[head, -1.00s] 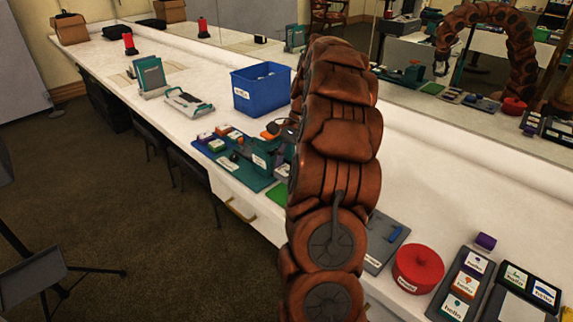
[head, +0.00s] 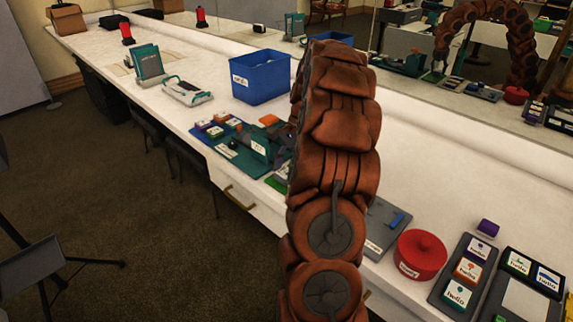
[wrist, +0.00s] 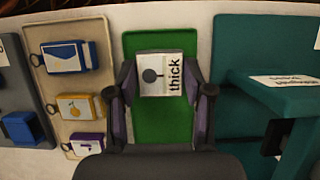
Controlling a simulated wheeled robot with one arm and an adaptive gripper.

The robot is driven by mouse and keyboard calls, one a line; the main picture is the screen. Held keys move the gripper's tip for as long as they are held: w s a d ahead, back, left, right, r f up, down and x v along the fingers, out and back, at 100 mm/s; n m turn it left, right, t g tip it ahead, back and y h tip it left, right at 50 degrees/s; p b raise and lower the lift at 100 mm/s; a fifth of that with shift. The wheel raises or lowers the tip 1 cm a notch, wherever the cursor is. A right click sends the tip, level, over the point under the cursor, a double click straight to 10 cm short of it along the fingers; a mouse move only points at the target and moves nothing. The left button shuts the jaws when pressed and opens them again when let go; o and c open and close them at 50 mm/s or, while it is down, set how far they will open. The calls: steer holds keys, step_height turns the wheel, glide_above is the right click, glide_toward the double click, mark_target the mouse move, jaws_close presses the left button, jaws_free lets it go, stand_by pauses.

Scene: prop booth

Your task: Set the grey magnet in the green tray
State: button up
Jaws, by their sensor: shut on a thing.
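The grey magnet (wrist: 162,75) has a white face with a dark round picture and the word "thick". It sits between the two fingers of my gripper (wrist: 161,100), which is shut on it. The green tray (wrist: 143,43) is a flat bright green panel behind and below the magnet in the wrist view. The magnet is within the tray's outline there; I cannot tell whether it touches the tray. In the head view my arm hides the magnet and most of the green tray.
A tan board (wrist: 37,36) with blue, yellow and purple magnets lies left of the tray. A teal block with a raised part (wrist: 280,95) stands close on the right. In the head view a blue bin (head: 262,82) stands behind, and a red lidded pot (head: 419,256) is at the right.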

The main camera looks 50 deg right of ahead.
stand_by(0.4)
steer(key=o, duration=1.3)
steer(key=shift+v, duration=3.75)
